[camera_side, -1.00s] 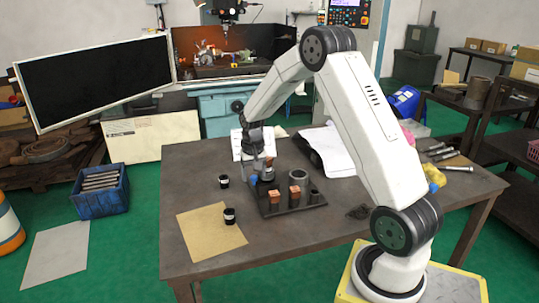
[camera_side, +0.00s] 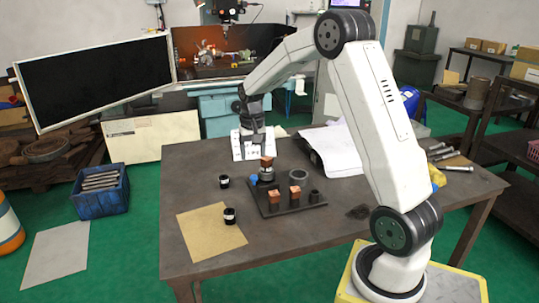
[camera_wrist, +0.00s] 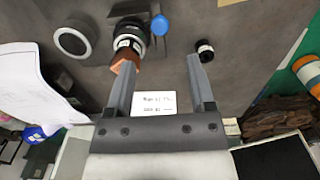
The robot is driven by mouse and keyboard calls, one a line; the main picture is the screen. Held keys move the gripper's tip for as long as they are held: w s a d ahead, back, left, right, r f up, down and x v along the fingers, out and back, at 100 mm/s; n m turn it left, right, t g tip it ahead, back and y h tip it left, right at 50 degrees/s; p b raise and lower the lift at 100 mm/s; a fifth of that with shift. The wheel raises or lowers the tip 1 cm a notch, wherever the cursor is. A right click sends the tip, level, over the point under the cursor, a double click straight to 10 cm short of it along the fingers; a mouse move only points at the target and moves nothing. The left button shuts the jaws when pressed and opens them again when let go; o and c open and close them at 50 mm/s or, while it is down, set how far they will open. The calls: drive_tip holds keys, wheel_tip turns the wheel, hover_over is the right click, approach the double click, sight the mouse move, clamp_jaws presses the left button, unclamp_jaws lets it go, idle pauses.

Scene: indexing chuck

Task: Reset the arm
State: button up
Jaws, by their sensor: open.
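My gripper (camera_wrist: 159,62) is open and empty in the wrist view, its two grey fingers spread over the table. The dark chuck (camera_wrist: 130,35) stands beyond the left fingertip, with a copper-coloured block (camera_wrist: 122,63) on it. In the side view the chuck (camera_side: 266,175) with its block (camera_side: 267,162) stands at the back of a dark tray (camera_side: 284,209). A blue knob (camera_wrist: 160,25) is beside the chuck. My fingers are apart from the block; in the side view they are hard to make out.
Two copper blocks (camera_side: 276,197) (camera_side: 295,192) and a dark tube (camera_side: 314,196) stand on the tray. A grey ring (camera_side: 299,176) is behind it. Black cylinders (camera_side: 224,181) (camera_side: 230,216) stand left, one on a tan sheet (camera_side: 205,238). White paper (camera_side: 325,150) lies behind. The table's front is clear.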

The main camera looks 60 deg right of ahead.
drive_tip(key=shift+a, duration=0.1)
drive_tip(key=s+a+f+n+t, duration=0.1)
drive_tip(key=s+a+f+n, duration=0.1)
drive_tip(key=s+a+n, duration=0.2)
drive_tip(key=s+a+f+n+t, duration=0.1)
drive_tip(key=s+a+n, duration=0.4)
drive_tip(key=a, duration=1.3)
drive_tip(key=s+f, duration=0.1)
drive_tip(key=s, duration=0.3)
drive_tip(key=shift+s+a+t, duration=0.25)
drive_tip(key=shift+s+t, duration=0.05)
drive_tip(key=shift+s, duration=0.1)
drive_tip(key=shift+f, duration=0.1)
idle(0.7)
